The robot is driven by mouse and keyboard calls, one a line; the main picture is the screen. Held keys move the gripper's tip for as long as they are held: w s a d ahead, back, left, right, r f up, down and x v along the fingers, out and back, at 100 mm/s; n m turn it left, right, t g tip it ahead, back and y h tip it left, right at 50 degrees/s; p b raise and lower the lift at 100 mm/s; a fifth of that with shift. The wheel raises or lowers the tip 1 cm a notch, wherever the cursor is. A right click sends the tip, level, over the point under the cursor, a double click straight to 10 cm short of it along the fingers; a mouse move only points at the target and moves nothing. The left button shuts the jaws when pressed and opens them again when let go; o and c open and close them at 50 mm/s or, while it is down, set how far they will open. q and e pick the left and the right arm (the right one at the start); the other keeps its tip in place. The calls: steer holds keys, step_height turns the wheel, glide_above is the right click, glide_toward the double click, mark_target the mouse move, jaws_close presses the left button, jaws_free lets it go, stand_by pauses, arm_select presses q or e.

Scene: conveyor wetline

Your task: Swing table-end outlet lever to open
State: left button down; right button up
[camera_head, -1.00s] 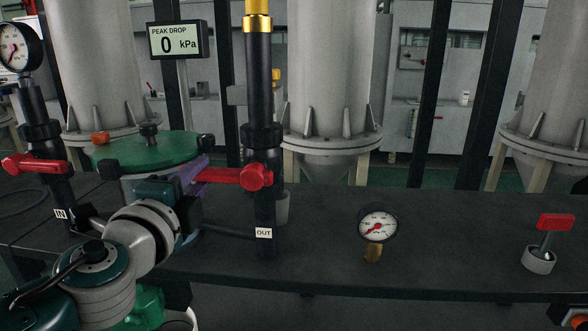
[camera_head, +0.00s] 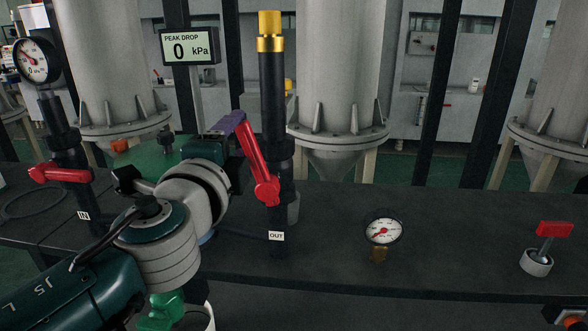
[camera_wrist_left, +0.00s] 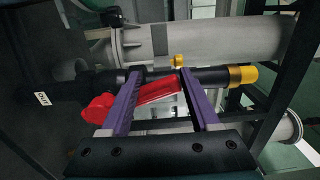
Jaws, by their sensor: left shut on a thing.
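The red outlet lever (camera_head: 258,158) is on the black vertical pipe marked OUT (camera_head: 276,236). It slants steeply up and left from its round red hub (camera_head: 267,192). My left gripper (camera_head: 232,122) is shut on the lever near its free end, with its purple fingers partly hidden behind the wrist in the head view. In the left wrist view, the lever (camera_wrist_left: 158,92) lies between the two purple fingers (camera_wrist_left: 160,76), with the hub (camera_wrist_left: 99,107) outside them at left. My right gripper is not in view.
Another red lever (camera_head: 60,174) sits on the IN pipe at left, near a gauge. The PEAK DROP display (camera_head: 187,46) reads 0 kPa. A small gauge (camera_head: 383,231) and a red T-handle (camera_head: 554,229) stand on the dark table (camera_head: 450,250). The table between them is clear.

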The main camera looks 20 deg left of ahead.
arm_select(q)
steer(key=shift+w+d+f, duration=0.1)
steer(key=shift+d+f, duration=0.05)
steer(key=shift+d, duration=0.45)
steer(key=shift+w+d+f, duration=0.1)
steer(key=shift+d+f, duration=0.05)
steer(key=shift+d, duration=0.45)
steer(key=c, duration=0.7)
jaws_free()
steer(key=shift+w+d+f, duration=0.1)
steer(key=shift+w+f, duration=0.05)
steer(key=shift+o, duration=0.2)
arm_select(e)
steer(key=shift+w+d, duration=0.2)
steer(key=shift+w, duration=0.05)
arm_select(q)
steer(key=shift+s+d, duration=0.2)
steer(key=shift+s, duration=0.45)
glide_toward(252, 150)
steer(key=shift+w, duration=1.25)
steer(key=shift+a+r, duration=0.1)
steer(key=shift+r, duration=0.3)
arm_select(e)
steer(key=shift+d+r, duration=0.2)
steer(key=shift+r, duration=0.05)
